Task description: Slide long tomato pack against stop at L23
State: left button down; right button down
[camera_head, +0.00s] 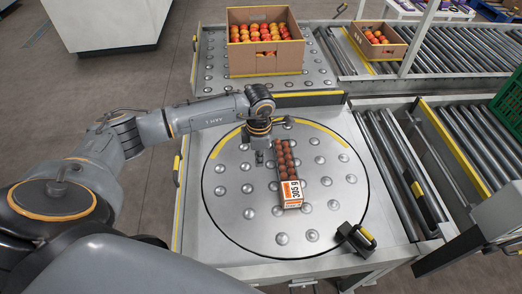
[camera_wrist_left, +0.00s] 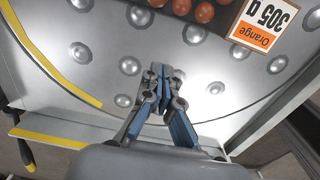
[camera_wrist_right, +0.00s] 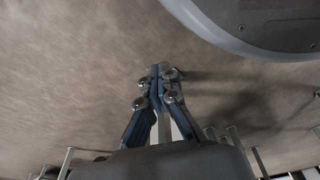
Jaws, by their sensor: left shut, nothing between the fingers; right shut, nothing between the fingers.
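The long tomato pack (camera_head: 287,170) is a narrow tray with a row of tomatoes and a white-and-orange label at its near end. It lies on the round ball-studded table (camera_head: 235,215), right of centre. In the left wrist view the pack (camera_wrist_left: 262,26) shows at the upper right, reading "Orange 305 g". My left gripper (camera_head: 261,160) is shut and empty just left of the pack, apart from it; its fingers (camera_wrist_left: 163,75) show closed. My right gripper (camera_wrist_right: 160,75) is shut and empty over bare floor. I cannot make out an L23 mark.
A yellow arc (camera_head: 325,133) runs along the far rim. Cardboard boxes of tomatoes (camera_head: 265,62) (camera_head: 377,55) stand behind. Roller conveyors (camera_head: 395,165) lie to the right. The table's left part is clear.

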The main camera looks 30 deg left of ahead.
aim_at(286, 169)
pick_arm(q)
notch_tip(286, 169, down, 4)
jog(key=shift+f, duration=0.15)
jog(key=shift+w+d+f, duration=0.15)
jog(key=shift+w+d, duration=0.85)
jog(key=shift+d, duration=0.25)
jog(key=shift+w+d, duration=0.3)
pick_arm(e)
jog(key=shift+w+a+r, duration=0.1)
jog(key=shift+w+r, duration=0.6)
jog(key=shift+r, duration=0.1)
pick_arm(q)
jog(key=shift+d, duration=0.1)
